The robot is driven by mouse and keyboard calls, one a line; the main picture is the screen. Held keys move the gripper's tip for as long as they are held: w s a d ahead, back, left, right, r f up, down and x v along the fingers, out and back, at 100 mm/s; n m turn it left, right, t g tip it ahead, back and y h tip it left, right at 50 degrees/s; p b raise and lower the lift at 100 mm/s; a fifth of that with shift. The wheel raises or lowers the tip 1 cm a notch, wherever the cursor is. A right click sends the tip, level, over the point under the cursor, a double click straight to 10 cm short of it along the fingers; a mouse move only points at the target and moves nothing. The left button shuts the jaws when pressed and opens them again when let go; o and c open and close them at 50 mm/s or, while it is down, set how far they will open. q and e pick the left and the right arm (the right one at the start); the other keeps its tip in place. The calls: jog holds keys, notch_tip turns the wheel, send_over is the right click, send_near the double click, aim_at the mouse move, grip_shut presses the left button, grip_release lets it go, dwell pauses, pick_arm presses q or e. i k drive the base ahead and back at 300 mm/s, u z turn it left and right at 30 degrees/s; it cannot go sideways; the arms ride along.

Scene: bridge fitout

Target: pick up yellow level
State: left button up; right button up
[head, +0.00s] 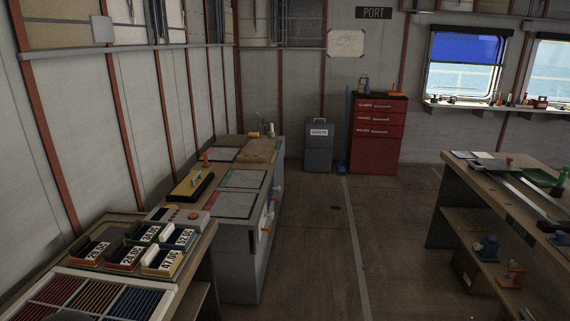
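No thing in view is clearly a yellow level. A yellow flat piece with a pale raised part (188,184) lies on the left counter, beside a long black item; it is too small to tell what it is. A small yellow item (254,135) lies farther back on the same counter. Neither of my grippers is in view.
The left counter (261,185) runs along the wall, with labelled bins (163,262) nearer. A waste bin (319,150) and red drawer cabinet (376,145) stand at the back. A workbench (465,180) stands right.

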aim_at(240, 159)
jog(key=u, duration=0.05)
jog(key=i, duration=1.35)
jog(key=u, duration=0.25)
jog(key=i, duration=1.75)
jog(key=z, duration=1.35)
jog(key=i, duration=2.55)
